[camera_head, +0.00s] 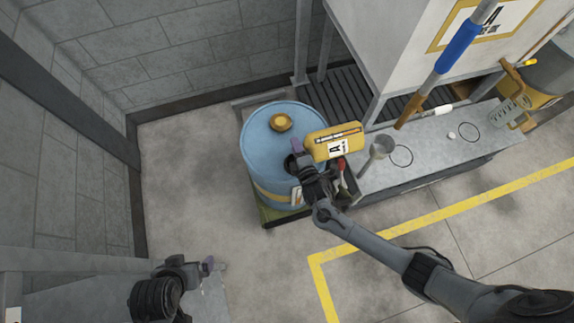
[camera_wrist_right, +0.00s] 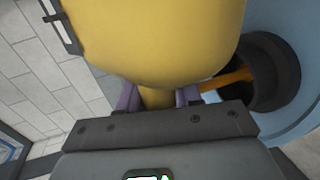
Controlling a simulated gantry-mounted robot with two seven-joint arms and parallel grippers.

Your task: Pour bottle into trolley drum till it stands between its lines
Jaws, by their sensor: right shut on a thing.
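A yellow bottle (camera_head: 320,150) with a white "A" label lies tilted on its side above the right edge of the blue trolley drum (camera_head: 262,160). My right gripper (camera_wrist_right: 158,97) is shut on the bottle, which fills much of the right wrist view (camera_wrist_right: 155,35). A dark round opening (camera_wrist_right: 283,70) on the drum shows beside the bottle. An amber strip (camera_wrist_right: 235,78) runs from the bottle side into it; I cannot tell whether it is spout or liquid. The drum's level lines are not readable. My left gripper (camera_head: 208,265) is low at the left, away from the drum; its jaw opening is unclear.
A yellow cap (camera_head: 281,122) sits on the drum top. A blue-handled tool (camera_head: 460,47) stands above the bench. Grey walls stand behind and left. Floor in front is clear.

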